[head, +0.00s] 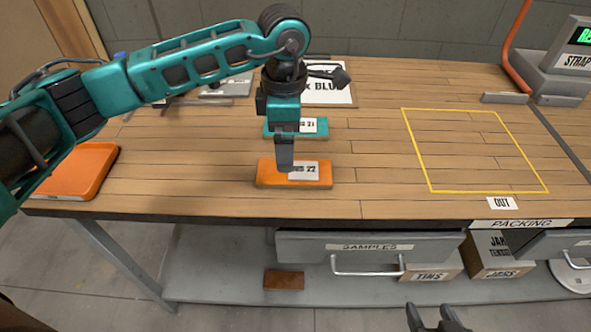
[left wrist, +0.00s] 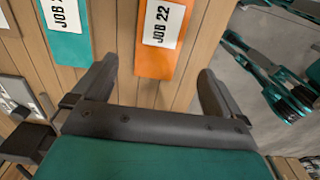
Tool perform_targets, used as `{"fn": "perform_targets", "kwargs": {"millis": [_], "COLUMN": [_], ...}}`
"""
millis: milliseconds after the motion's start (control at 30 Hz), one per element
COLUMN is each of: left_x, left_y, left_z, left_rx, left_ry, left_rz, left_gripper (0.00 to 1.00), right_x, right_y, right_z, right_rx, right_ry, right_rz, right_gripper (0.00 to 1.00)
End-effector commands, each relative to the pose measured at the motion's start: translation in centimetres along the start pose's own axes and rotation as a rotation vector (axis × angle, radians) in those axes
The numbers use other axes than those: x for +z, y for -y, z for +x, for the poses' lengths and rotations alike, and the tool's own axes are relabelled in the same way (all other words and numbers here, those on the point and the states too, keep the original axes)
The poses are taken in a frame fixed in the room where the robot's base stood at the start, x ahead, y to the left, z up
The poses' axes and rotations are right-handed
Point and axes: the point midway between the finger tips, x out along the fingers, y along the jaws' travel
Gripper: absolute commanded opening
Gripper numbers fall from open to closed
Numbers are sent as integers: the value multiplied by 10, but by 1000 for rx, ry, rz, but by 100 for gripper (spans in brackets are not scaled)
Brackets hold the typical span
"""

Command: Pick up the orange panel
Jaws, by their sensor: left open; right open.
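The orange panel (head: 265,175) lies flat near the front edge of the wooden bench, with a white label reading 22. In the left wrist view, the orange panel (left wrist: 152,62) shows its JOB 22 label and lies ahead between the fingers. My left gripper (head: 285,164) points down over the panel and hides part of its back edge. In the left wrist view, the left gripper (left wrist: 158,78) is open with nothing held; contact cannot be told. My right gripper (head: 435,318) is open and empty at the bottom, in front of the bench.
A teal panel (head: 322,126) labelled 21 lies just behind, partly hidden by my left arm. An orange tray (head: 75,172) sits at the left bench end. A yellow outline (head: 431,187) marks clear bench at right. The SAMPLES drawer (head: 300,247) is below the bench front.

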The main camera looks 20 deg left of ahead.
Motion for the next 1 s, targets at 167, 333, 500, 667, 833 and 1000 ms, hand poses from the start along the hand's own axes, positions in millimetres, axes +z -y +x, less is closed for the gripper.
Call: {"fn": "perform_targets", "kwargs": {"millis": [167,333,500,667,833,1000], "left_x": [1,0,-2,-2,-2,-2], "left_y": [0,0,-1,-2,-2,-2], "left_z": [21,34,62,75,76,75], "left_rx": [-2,-3,-5,-2,-1,-1], "left_ry": [2,1,2,2,3,3], "left_rz": [1,0,0,1,1,1], "left_gripper": [100,100,100,100,100,89], "right_x": [0,-2,-5,-5,-5,-5], "right_y": [0,0,0,0,0,0], "right_z": [-1,-2,-4,-4,-4,-4], "right_rx": [0,-1,-1,-1,-1,-1], "right_ry": [1,1,1,1,1,1], "right_rz": [0,0,0,0,0,0], "right_gripper": [60,60,60,60,60,60]}}
